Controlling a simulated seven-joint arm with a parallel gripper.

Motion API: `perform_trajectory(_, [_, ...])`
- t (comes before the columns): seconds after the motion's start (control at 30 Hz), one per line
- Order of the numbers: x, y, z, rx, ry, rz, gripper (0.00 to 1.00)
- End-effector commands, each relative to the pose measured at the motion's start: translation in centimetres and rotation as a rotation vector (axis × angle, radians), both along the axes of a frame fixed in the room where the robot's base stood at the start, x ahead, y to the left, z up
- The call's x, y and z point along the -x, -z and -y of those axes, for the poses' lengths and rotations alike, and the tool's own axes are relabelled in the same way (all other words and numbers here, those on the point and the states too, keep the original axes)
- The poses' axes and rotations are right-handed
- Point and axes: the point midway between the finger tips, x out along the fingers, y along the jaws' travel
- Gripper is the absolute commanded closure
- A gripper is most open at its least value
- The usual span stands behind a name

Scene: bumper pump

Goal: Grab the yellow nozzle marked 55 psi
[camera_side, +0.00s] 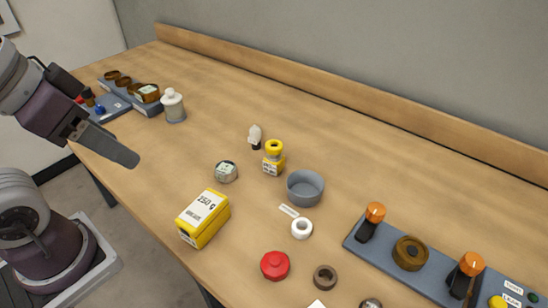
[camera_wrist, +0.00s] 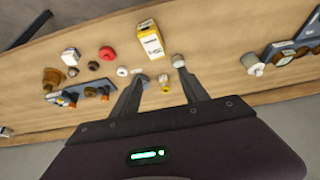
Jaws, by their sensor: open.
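A small yellow nozzle (camera_side: 274,157) with a ring-shaped top and a pale label stands on the wooden table, left of and behind a grey bowl (camera_side: 305,188). The label is too small to read. In the wrist view a small yellow and white piece, probably the nozzle (camera_wrist: 164,85), shows between the fingers, farther off. My gripper (camera_side: 130,157) is above the table's left front side, well left of the nozzle and apart from it. In the wrist view my gripper (camera_wrist: 161,77) has its two fingers spread, with nothing held.
A white-black piece (camera_side: 255,137) stands just behind the nozzle. A round gauge (camera_side: 227,171) and a yellow box (camera_side: 204,219) are nearer the front edge. A white-topped canister (camera_side: 173,106) stands at the back left. A grey tray (camera_side: 430,280) with orange-topped parts lies right.

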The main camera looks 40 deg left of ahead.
Motion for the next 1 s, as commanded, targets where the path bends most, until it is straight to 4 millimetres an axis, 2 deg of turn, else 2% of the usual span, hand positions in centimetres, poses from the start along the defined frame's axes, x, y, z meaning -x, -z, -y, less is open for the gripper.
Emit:
perform_trajectory(0.3, [0.0,0.0,0.0,-0.001,0.0,0.0,0.36])
perform_trajectory(0.37, [-0.7,0.0,-0.3,-0.015,-0.004,0.004,0.36])
perform_trajectory(0.47, [-5.3,0.1,-2.5,-0.106,-0.008,0.038,0.36])
perform_trajectory(0.57, [-13.2,1.3,-5.8,-0.243,0.05,0.104,0.36])
perform_trajectory(0.6, [-16.4,2.2,-6.8,-0.283,0.095,0.135,0.36])
perform_trajectory(0.67, [-20.7,4.3,-7.9,-0.317,0.179,0.181,0.36])
perform_trajectory(0.7, [-23.2,6.0,-8.2,-0.321,0.242,0.215,0.36])
perform_trajectory(0.73, [-24.9,7.5,-8.2,-0.313,0.29,0.241,0.36])
perform_trajectory(0.8, [-28.0,11.2,-7.7,-0.258,0.402,0.309,0.36])
perform_trajectory(0.87, [-29.5,14.3,-6.7,-0.178,0.484,0.376,0.36])
perform_trajectory(0.9, [-29.9,16.2,-5.9,-0.114,0.528,0.423,0.36])
perform_trajectory(1.0, [-30.0,19.1,-3.9,0.048,0.591,0.536,0.36])
